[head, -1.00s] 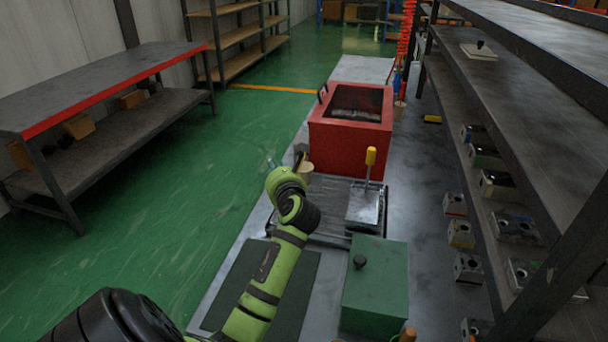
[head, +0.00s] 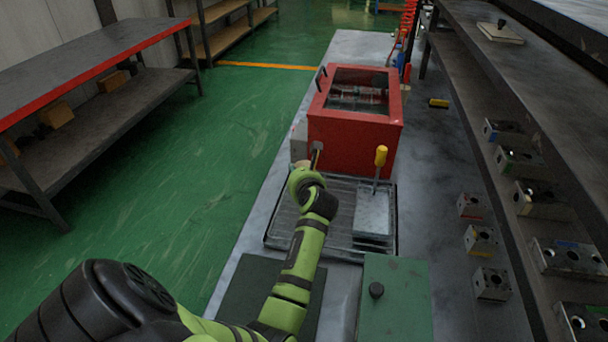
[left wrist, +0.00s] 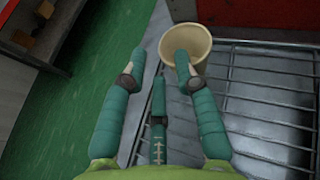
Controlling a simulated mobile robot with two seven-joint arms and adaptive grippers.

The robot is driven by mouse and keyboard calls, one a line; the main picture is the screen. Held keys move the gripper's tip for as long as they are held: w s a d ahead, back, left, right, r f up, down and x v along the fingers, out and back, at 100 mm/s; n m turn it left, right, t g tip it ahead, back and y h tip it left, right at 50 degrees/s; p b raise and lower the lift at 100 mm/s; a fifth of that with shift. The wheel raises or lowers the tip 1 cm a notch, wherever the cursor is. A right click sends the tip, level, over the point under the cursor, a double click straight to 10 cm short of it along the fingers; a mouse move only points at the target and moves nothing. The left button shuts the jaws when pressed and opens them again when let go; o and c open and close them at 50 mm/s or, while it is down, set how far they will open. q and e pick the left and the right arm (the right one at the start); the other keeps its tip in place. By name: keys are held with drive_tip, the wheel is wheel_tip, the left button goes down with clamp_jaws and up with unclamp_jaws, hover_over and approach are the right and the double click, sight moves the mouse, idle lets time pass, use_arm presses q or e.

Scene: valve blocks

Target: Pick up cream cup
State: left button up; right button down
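The cream cup (left wrist: 194,38) stands upright at the top of the left wrist view, beside the wire rack. In the head view only a small pale bit of the cup (head: 301,164) shows behind my left wrist. My left gripper (left wrist: 160,68) has its teal fingers spread, with nothing between them. Its right fingertip overlaps the near side of the cup in the picture; I cannot tell whether they touch. In the head view the fingers are mostly hidden by the wrist. My right gripper is not in view.
A red box (head: 350,140) with a glass lid stands just behind the cup. Valve blocks (head: 480,240) stand at right. Green floor lies left.

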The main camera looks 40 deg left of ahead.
use_arm(q)
drive_tip(key=x, duration=0.2)
drive_tip(key=shift+w+a+f, duration=0.15)
drive_tip(key=shift+f, duration=0.05)
drive_tip(key=shift+w+a+f, duration=0.15)
drive_tip(key=shift+w+a, duration=0.05)
drive_tip(key=shift+a, duration=0.05)
clamp_jaws()
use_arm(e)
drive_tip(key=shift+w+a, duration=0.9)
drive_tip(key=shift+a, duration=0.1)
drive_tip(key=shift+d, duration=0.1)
